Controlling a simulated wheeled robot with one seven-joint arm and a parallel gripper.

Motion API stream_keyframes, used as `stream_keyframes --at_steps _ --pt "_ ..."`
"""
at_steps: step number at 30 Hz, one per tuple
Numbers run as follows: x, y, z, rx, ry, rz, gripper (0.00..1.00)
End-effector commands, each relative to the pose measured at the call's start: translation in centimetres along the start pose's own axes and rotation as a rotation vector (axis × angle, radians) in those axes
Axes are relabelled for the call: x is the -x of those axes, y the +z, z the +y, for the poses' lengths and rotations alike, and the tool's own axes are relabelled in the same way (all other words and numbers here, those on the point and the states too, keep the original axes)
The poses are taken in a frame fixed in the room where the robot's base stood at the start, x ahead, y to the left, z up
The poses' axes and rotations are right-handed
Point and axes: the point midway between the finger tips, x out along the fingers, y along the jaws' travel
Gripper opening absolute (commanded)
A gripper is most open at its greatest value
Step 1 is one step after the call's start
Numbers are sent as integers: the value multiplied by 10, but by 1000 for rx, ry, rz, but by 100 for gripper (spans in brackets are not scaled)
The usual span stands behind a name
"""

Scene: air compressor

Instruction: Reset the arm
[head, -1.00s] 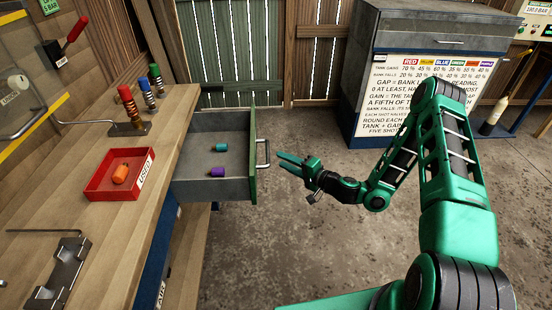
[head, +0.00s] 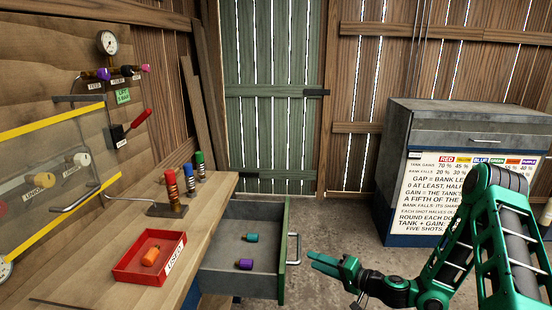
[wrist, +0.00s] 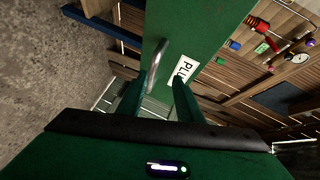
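My arm (head: 450,265) is green and black and reaches in from the right in the head view. My gripper (head: 310,260) is just right of the handle (head: 294,248) of an open drawer (head: 283,255), with a small gap between them. In the wrist view my gripper (wrist: 163,85) has its two fingers apart with nothing held between them. The drawer's green front (wrist: 190,30), with its metal handle (wrist: 155,65) and a partly hidden white label (wrist: 184,70), is ahead of the fingers.
The drawer holds a teal plug (head: 251,238) and a purple plug (head: 245,264). A red tray (head: 125,268) with an orange plug (head: 151,256) sits on the wooden bench (head: 85,280). A grey cabinet (head: 400,135) stands at the right. Floor (head: 345,225) is clear between drawer and cabinet.

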Motion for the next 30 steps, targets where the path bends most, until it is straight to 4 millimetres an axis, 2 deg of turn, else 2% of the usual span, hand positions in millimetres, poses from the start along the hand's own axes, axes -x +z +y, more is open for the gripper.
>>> stream_keyframes --at_steps 3,8,14,23,30 --pt "10 10 -14 103 47 -107 32" --pt "31 22 -22 212 137 -241 32" --pt "69 28 -26 320 280 -381 32" --pt "146 22 -34 409 542 -519 32" --pt "222 12 -50 415 769 -559 32"
